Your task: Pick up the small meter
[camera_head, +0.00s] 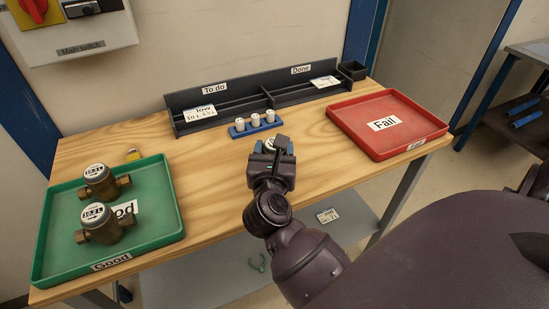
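A small round white-topped thing (270,144) with blue at its sides, likely the small meter, is on or just above the middle of the wooden table. It is mostly hidden by my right gripper (276,148), which is right at it. Whether the fingers are closed on it or only around it cannot be told. Two brass meters with white round tops, one farther back (97,181) and one nearer (98,222), stand in the green tray (168,232) marked "Good". My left gripper is not in view.
A red tray (425,132) marked "Fail" is empty at the right. A black rack (245,84) marked "To do" and "Done" holds cards at the back. A blue holder with white cylinders (256,125) stands before it. Bare wood (215,190) lies between the trays.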

